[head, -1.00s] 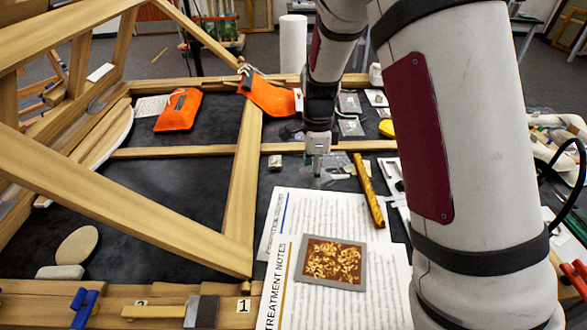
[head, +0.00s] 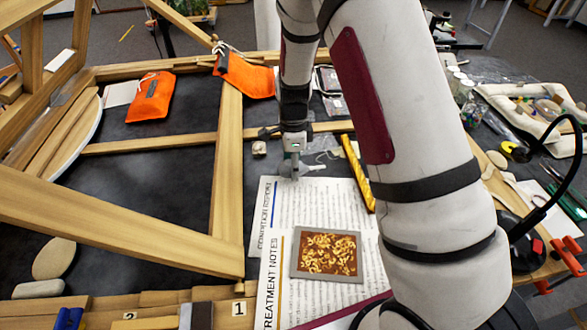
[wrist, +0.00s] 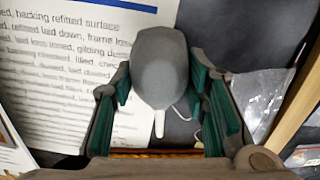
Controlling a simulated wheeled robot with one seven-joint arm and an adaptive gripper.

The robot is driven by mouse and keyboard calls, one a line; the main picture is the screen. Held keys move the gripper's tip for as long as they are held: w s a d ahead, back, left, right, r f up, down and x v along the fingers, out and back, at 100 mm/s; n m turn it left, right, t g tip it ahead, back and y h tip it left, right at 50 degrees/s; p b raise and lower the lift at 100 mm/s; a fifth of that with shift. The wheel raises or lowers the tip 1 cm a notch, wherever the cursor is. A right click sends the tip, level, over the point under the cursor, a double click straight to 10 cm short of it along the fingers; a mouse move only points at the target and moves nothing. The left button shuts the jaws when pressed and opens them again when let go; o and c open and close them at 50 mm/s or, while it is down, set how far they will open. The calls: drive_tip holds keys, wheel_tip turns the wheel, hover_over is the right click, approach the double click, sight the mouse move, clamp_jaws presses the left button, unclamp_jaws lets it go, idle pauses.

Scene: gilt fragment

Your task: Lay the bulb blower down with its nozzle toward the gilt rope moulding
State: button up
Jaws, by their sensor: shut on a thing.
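The bulb blower (wrist: 160,70) is a smooth grey bulb with a thin pale nozzle. In the wrist view it lies between the green pads of my gripper (wrist: 163,88), which is shut on it. Its nozzle points toward the bottom of that view, where a strip of the gilt rope moulding (wrist: 160,154) shows. In the head view my gripper (head: 293,168) is by the upper edge of the papers, with a pale part reaching right. The gilt rope moulding (head: 357,174) lies to the right, apart from it. I cannot tell whether the bulb touches the table.
Printed sheets (head: 345,205) lie below the gripper, with a framed gilt fragment (head: 328,255) on them. A small pale block (head: 259,148) is just left. Wooden frame bars (head: 226,180) stand left. Clear plastic bags (wrist: 258,100) lie close by.

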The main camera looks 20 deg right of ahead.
drive_tip(key=shift+f, duration=0.9)
drive_tip(key=shift+f, duration=0.15)
drive_tip(key=o, duration=1.2)
drive_tip(key=shift+o, duration=0.2)
